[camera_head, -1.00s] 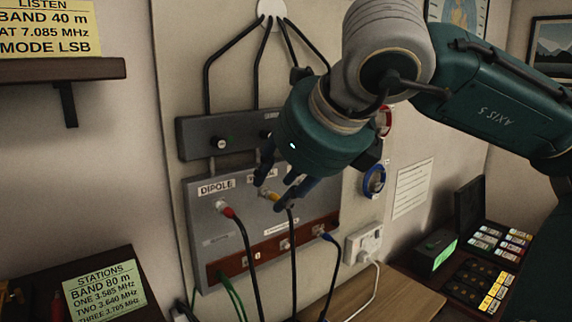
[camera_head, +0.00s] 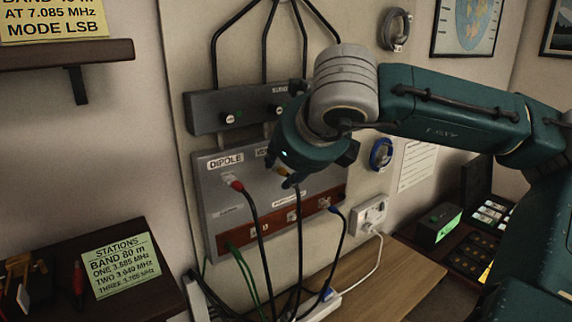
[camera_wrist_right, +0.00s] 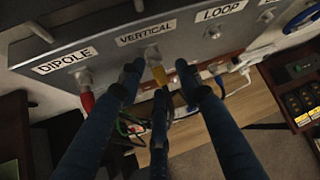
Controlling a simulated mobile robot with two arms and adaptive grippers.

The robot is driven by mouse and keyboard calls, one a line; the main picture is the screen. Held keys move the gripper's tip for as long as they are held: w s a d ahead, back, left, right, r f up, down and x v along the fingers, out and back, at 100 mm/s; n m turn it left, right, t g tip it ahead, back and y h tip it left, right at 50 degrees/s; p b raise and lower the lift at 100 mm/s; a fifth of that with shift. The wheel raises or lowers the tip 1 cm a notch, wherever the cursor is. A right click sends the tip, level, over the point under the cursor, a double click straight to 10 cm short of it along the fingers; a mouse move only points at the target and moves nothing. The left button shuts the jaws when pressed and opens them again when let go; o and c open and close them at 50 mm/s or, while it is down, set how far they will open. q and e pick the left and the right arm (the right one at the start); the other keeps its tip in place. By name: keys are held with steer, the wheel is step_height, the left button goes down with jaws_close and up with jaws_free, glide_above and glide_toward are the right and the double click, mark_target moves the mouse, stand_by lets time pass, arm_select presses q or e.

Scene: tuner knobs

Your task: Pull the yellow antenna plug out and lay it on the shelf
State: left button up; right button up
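The yellow antenna plug (camera_head: 281,171) sits in the grey panel (camera_head: 222,205) under the VERTICAL label, with a black cable hanging from it. In the right wrist view the yellow plug (camera_wrist_right: 159,74) is at the centre. My right gripper (camera_wrist_right: 159,84) has its fingers spread on both sides of the plug and below it, with gaps visible. In the head view my right gripper (camera_head: 287,178) is in front of the plug and partly hides it. A wooden shelf-like surface (camera_head: 385,275) lies below the panel. My left gripper is not in view.
A red plug (camera_head: 234,183) sits in the DIPOLE socket to the left. A blue plug (camera_head: 335,211) sits at the lower right strip. A white power socket (camera_head: 371,214) and hanging cables are close by. A dark wall shelf (camera_head: 60,53) is at the upper left.

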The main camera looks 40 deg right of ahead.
jaws_close()
steer(key=shift+s+f, duration=0.1)
steer(key=shift+s, duration=0.05)
stand_by(0.4)
steer(key=shift+s+b, duration=0.5)
steer(key=shift+s, duration=0.2)
steer(key=shift+s+a, duration=0.1)
steer(key=shift+s, duration=0.1)
steer(key=shift+s+b, duration=0.2)
steer(key=shift+b, duration=0.1)
steer(key=shift+s+b, duration=0.3)
steer(key=shift+s, duration=0.2)
steer(key=shift+s+a, duration=0.1)
steer(key=shift+s, duration=0.2)
